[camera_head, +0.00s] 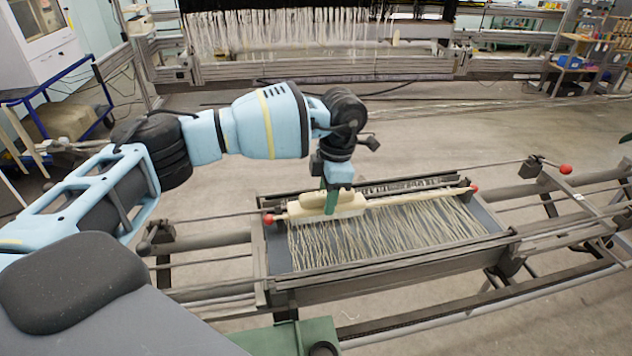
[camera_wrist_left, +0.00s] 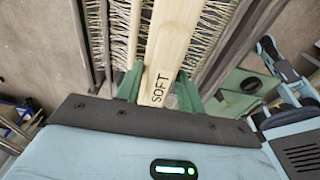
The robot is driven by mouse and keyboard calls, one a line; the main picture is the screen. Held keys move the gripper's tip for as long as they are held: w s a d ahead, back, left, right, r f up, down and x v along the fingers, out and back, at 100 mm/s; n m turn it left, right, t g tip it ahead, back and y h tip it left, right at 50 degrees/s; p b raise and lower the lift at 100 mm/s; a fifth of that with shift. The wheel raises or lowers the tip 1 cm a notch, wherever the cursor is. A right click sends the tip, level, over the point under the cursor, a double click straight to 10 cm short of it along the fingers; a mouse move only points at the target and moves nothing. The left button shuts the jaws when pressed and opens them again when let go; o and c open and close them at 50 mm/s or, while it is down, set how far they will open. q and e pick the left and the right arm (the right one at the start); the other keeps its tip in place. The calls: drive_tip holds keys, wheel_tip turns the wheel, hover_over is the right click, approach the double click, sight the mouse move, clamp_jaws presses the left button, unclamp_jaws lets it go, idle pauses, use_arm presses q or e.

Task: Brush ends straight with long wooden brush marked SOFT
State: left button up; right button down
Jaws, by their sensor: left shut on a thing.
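The long wooden brush marked SOFT (camera_wrist_left: 170,45) runs away from my left gripper (camera_wrist_left: 160,92) in the left wrist view, its black lettering close to the jaws. In the head view my left gripper (camera_head: 331,200) points down from above, its green fingers shut on the pale brush (camera_head: 350,205) near the left end of the frame. The warp ends (camera_head: 385,235) hang as many pale, wavy strands across the grey tray, in front of the brush. They also show on both sides of the brush in the left wrist view (camera_wrist_left: 213,25). My right gripper is not in view.
A pale rod with red end knobs (camera_head: 440,194) lies along the tray's back side. The grey tray (camera_head: 276,248) sits on metal rails (camera_head: 560,232). A loom with hanging white threads (camera_head: 290,32) stands behind, a blue cart (camera_head: 75,85) at left. Open floor lies between.

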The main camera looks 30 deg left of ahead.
use_arm(q)
drive_tip(key=shift+w+a, duration=0.2)
drive_tip(key=shift+a, duration=0.15)
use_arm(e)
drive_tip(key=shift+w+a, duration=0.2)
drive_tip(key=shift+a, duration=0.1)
use_arm(q)
drive_tip(key=shift+d, duration=0.1)
